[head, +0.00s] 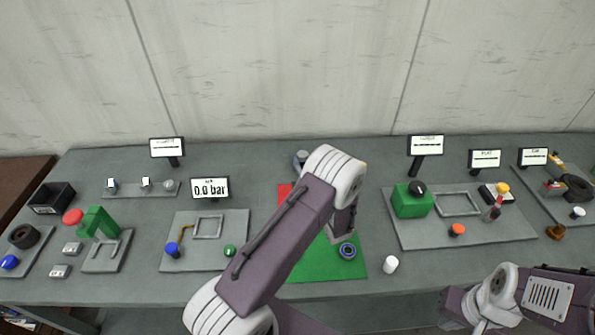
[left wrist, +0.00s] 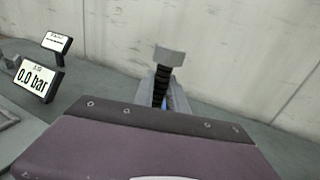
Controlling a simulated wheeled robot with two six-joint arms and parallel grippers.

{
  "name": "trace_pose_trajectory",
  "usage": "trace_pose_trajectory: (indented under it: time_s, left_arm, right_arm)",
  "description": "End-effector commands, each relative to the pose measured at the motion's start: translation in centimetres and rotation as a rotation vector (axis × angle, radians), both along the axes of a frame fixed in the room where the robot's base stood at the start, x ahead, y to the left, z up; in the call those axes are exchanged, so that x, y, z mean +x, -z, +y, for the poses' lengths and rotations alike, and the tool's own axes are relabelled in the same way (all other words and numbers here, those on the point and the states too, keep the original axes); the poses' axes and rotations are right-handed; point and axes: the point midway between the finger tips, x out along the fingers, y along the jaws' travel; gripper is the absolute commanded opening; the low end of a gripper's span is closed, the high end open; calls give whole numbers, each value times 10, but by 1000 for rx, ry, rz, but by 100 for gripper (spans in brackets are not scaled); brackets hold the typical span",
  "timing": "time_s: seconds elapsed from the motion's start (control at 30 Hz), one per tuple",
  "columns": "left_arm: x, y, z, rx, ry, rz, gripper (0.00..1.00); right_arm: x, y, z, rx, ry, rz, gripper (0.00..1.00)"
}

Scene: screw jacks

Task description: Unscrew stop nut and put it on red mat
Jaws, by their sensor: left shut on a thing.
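A dark threaded screw (left wrist: 161,86) with a wide grey cap (left wrist: 169,57) on top stands upright in the left wrist view. My left gripper (left wrist: 164,103) is at the lower part of this screw, shut on a small bluish part that I take for the stop nut; its housing hides most of the grip. In the head view a grey piece (head: 300,159) shows behind my left arm. Of my right arm only links show at the lower right, not the fingers.
Grey boards with a pressure display (head: 210,187) at left and a green box (head: 408,204) at right flank the mats.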

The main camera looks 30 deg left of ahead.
Motion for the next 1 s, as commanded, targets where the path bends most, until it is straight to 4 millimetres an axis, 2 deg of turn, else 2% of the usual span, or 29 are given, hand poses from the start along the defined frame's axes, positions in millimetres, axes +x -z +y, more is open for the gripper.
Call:
trace_pose_trajectory:
  time_s: [0.53, 0.7, 1.0]
  left_arm:
    - [28, -52, -81, -1, 2, -9, 0]
    - [32, -60, -92, 0, 1, -6, 0]
    - [32, -62, -94, 0, 0, -5, 0]
  right_arm:
    - [0, 20, 0, 0, 0, 0, 0]
    - [0, 21, 0, 0, 0, 0, 0]
    - [0, 21, 0, 0, 0, 0, 0]
